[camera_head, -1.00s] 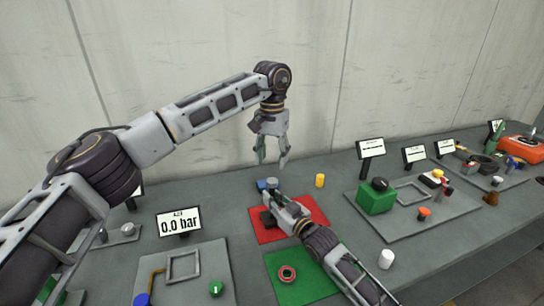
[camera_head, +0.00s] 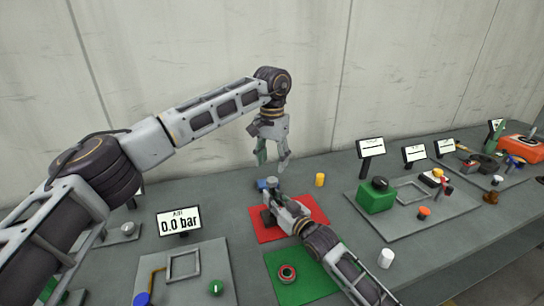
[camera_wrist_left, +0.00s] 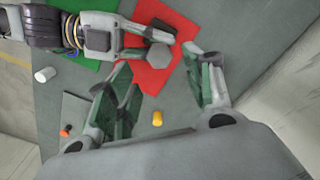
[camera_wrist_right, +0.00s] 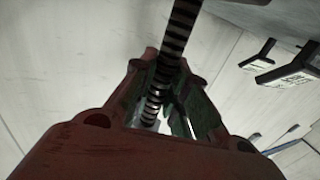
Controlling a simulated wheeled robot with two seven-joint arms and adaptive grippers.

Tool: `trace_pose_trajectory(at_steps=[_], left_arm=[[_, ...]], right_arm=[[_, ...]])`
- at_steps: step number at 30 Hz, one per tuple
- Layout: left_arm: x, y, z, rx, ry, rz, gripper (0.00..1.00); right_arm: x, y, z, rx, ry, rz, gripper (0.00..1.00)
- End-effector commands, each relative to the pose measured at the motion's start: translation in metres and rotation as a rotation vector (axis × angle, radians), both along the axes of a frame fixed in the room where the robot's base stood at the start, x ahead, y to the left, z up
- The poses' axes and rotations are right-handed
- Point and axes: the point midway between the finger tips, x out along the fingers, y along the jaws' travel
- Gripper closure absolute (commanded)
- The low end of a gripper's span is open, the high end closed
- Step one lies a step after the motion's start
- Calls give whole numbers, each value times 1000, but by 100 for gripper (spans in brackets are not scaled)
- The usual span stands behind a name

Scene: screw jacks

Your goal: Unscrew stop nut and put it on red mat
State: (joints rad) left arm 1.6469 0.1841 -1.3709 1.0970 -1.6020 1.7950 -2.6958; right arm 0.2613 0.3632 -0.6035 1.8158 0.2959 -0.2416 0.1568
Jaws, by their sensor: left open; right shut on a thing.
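My left gripper (camera_head: 273,160) is open and empty, pointing down above the red mat's back edge. My right gripper (camera_head: 271,205) lies low over the red mat (camera_head: 308,211), shut on a threaded rod (camera_wrist_right: 155,98) that shows between its fingers in the right wrist view. In the left wrist view a grey hexagonal piece (camera_wrist_left: 158,56) shows at the right gripper's tip, over the red mat (camera_wrist_left: 150,80), below my open left fingers (camera_wrist_left: 165,78). I cannot tell whether this piece is the stop nut.
A green mat (camera_head: 318,285) with a red-rimmed ring (camera_head: 287,273) lies in front. A yellow cylinder (camera_head: 320,180) stands behind the red mat, a white one (camera_head: 386,258) to the right. Panels with a green block (camera_head: 377,199) and a 0.0 bar display (camera_head: 179,222) flank the mats.

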Motion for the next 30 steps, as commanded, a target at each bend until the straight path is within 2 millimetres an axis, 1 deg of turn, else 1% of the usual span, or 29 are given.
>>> trace_pose_trajectory(at_steps=[9,15,21,30], left_arm=[[0,0,-37,0,1,0,48],[0,0,-56,0,1,0,48],[0,0,-64,0,1,0,48],[0,0,-65,0,0,1,48]], right_arm=[[0,0,-1,-1,2,0,100],[0,0,-1,-1,2,0,100],[0,0,-1,-1,2,0,100],[0,0,-1,-1,2,0,100]])
